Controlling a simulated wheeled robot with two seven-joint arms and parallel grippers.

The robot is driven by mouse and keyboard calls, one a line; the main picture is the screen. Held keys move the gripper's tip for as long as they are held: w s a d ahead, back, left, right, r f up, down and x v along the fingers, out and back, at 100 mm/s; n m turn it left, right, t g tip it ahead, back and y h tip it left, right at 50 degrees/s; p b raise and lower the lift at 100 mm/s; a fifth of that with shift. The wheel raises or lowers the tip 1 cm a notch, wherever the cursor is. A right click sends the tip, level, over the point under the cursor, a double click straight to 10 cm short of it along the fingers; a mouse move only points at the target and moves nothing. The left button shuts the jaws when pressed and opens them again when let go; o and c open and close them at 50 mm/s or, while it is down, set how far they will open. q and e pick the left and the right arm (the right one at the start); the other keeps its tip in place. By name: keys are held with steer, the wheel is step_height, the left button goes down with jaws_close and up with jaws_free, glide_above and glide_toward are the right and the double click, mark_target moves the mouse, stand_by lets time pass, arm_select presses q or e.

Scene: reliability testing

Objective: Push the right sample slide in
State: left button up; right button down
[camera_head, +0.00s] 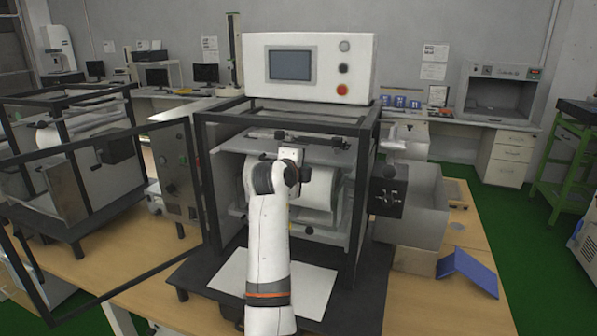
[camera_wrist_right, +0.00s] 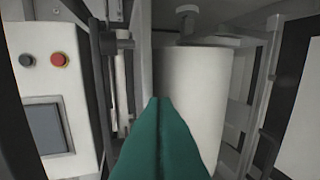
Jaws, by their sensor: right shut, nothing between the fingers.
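The test machine (camera_head: 205,165) stands on the table with its framed front door (camera_head: 105,150) swung open to the left. Inside, a white drum (camera_head: 322,190) lies crosswise; it also shows in the right wrist view (camera_wrist_right: 195,85). Above it runs a dark rail (camera_head: 312,136) with small clamp-like parts, probably bearing the sample slides; which part is the right slide I cannot tell. My right arm reaches into the opening. My right gripper (camera_wrist_right: 158,102) has its green fingers shut and empty in front of the drum. In the head view the arm hides the fingertips. My left gripper is out of view.
A control box (camera_head: 310,68) with screen and buttons sits on top of the machine. A white sheet (camera_head: 275,285) lies on the dark base before the opening. A black block (camera_head: 387,197) juts out at the right. A blue folder-like object (camera_head: 470,270) lies on the table.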

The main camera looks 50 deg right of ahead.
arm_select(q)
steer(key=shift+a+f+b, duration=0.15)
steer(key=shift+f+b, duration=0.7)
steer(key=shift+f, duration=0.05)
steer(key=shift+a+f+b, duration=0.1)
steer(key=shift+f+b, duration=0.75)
arm_select(e)
steer(key=v, duration=1)
steer(key=shift+f, duration=0.15)
